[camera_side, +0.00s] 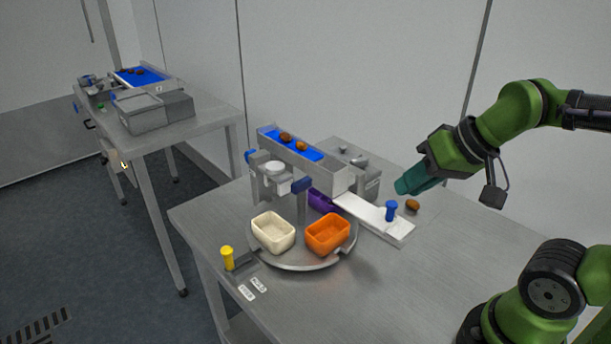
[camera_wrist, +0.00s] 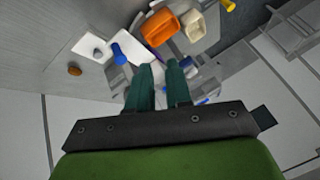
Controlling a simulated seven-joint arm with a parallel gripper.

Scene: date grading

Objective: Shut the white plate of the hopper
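The white plate (camera_side: 364,207) reaches out from the right end of the hopper (camera_side: 325,175) over a flat pale support. An upright blue knob (camera_side: 391,211) stands near the plate's outer end. In the wrist view the white plate (camera_wrist: 93,47) and its blue knob (camera_wrist: 119,53) lie left of the fingertips. My gripper (camera_side: 402,187) hangs above and just right of the knob, apart from it. In the wrist view my gripper (camera_wrist: 159,68) shows two green fingers with a narrow empty gap between them. The plate's inner end is hidden by the hopper.
A brown date (camera_side: 412,205) lies on the table beside the plate. Dates (camera_side: 301,146) lie on the hopper's blue bed. Below, a round turntable (camera_side: 300,266) carries cream (camera_side: 273,246), orange (camera_side: 341,244) and purple (camera_side: 320,203) bins. A yellow knob (camera_side: 227,258) stands front left.

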